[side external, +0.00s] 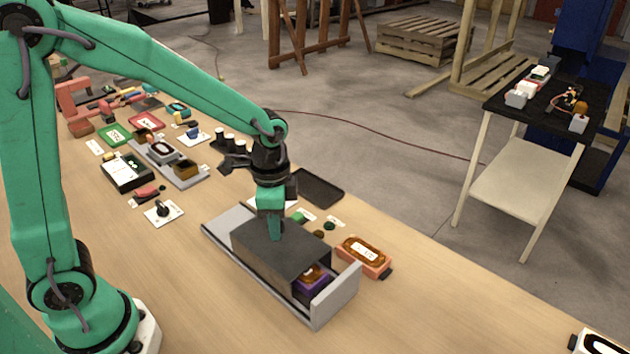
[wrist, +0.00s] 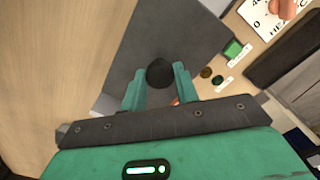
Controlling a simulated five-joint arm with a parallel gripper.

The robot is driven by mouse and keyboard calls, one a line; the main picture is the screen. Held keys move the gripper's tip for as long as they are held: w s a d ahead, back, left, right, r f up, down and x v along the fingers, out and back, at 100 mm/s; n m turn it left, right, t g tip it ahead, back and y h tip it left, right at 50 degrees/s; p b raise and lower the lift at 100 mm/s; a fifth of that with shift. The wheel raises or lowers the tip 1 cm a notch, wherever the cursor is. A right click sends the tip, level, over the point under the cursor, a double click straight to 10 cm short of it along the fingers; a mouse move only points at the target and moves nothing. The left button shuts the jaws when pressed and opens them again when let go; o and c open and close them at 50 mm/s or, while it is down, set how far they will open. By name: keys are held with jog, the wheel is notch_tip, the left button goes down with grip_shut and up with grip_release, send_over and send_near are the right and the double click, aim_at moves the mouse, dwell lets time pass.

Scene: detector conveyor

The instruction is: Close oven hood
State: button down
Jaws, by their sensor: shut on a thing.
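The oven hood (side external: 262,250) is a dark grey box-shaped cover on a light grey base with raised ends (side external: 338,291). The end of the hood nearest the camera is open, and a purple part (side external: 312,278) with a brown top shows under it. My gripper (side external: 276,234) points straight down onto the hood's top. In the wrist view, my gripper's green fingers (wrist: 158,84) are on both sides of a round black knob (wrist: 160,72) on the grey hood top (wrist: 185,35), shut on it. The fingers hide part of the knob in the side view.
An orange-red tray (side external: 366,262) with a brown part sits just right of the base. Small green and dark discs (side external: 318,234) and a black tray (side external: 318,187) lie behind the hood. Several other parts fill the bench's far left. The bench in front is clear.

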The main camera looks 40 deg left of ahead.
aim_at(297, 253)
jog(key=shift+d, duration=2.95)
jog(key=c, duration=1.1)
grip_release()
jog(key=shift+r, duration=0.15)
jog(key=shift+r, duration=3.8)
jog(key=s+a+r+n+t, duration=0.2)
jog(key=s+a+n, duration=0.1)
jog(key=s+a, duration=0.1)
jog(key=s+a+r+n+t, duration=0.1)
jog(key=s+a+r+n, duration=0.1)
jog(key=s+a+n, duration=0.1)
jog(key=s+a+r+n+t, duration=0.2)
jog(key=s+a+n, duration=0.1)
jog(key=s+a, duration=0.2)
jog(key=shift+s+a+r+t, duration=0.15)
jog(key=shift+s+a+t, duration=0.15)
